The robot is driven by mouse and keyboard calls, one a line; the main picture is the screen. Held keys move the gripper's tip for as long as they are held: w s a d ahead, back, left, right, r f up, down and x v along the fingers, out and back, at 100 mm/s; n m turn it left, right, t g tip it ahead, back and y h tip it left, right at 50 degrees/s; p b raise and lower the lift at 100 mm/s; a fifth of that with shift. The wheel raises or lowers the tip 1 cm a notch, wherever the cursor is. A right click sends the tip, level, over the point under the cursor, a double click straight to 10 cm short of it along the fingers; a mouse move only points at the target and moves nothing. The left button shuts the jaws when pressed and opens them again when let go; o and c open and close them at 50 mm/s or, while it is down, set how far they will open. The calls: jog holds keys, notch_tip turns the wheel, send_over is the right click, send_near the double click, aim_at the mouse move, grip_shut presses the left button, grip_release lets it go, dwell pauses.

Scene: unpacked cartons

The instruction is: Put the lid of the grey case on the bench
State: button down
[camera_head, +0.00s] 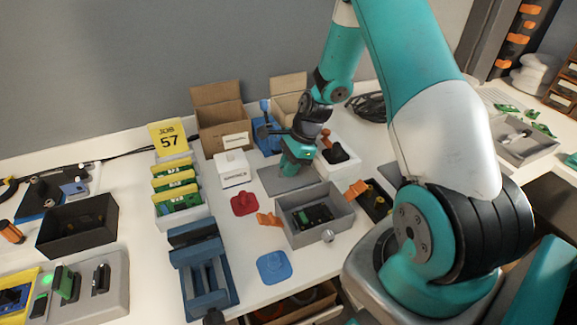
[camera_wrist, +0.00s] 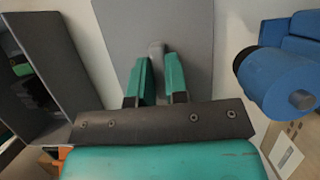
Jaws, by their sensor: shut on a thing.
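The grey case (camera_head: 338,222) stands open on the bench (camera_head: 226,262), with a dark and green board inside. Its wall also shows at the left of the wrist view (camera_wrist: 62,55). The flat grey lid (camera_head: 268,180) is level behind the case, at or just above the bench top; I cannot tell whether it touches. In the wrist view the lid (camera_wrist: 190,30) lies beyond my fingers. My gripper (camera_head: 294,172) points down over the lid. Its two teal fingers (camera_wrist: 158,75) are shut on the lid's small grey knob.
A white box (camera_head: 233,170) and a red part (camera_head: 244,203) are left of the lid. A blue device (camera_head: 265,135) stands behind it, close on the right in the wrist view (camera_wrist: 280,85). A white-and-black box (camera_head: 338,160) is to its right. Open cartons (camera_head: 222,120) stand at the back.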

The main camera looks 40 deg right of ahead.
jog(key=c, duration=1.1)
grip_release()
jog(key=v, duration=1.2)
notch_tip(320, 180, up, 5)
jog(key=n, duration=0.5)
send_over(284, 184)
jog(key=s+a+r+n, duration=0.6)
jog(key=a+n, duration=0.4)
jog(key=a, duration=0.1)
jog(key=s+a+r+n, duration=0.1)
jog(key=s+a+n, duration=0.1)
jog(key=s+n, duration=0.2)
jog(key=s+a+r+n, duration=0.2)
jog(key=s+a+n, duration=0.1)
jog(key=s+n, duration=0.2)
jog(key=s+a+r+n+g, duration=0.1)
jog(key=s+a+n, duration=0.2)
jog(key=s+n, duration=0.1)
jog(key=shift+s+a+r, duration=0.2)
jog(key=shift+s+a, duration=0.05)
jog(key=shift+s, duration=0.3)
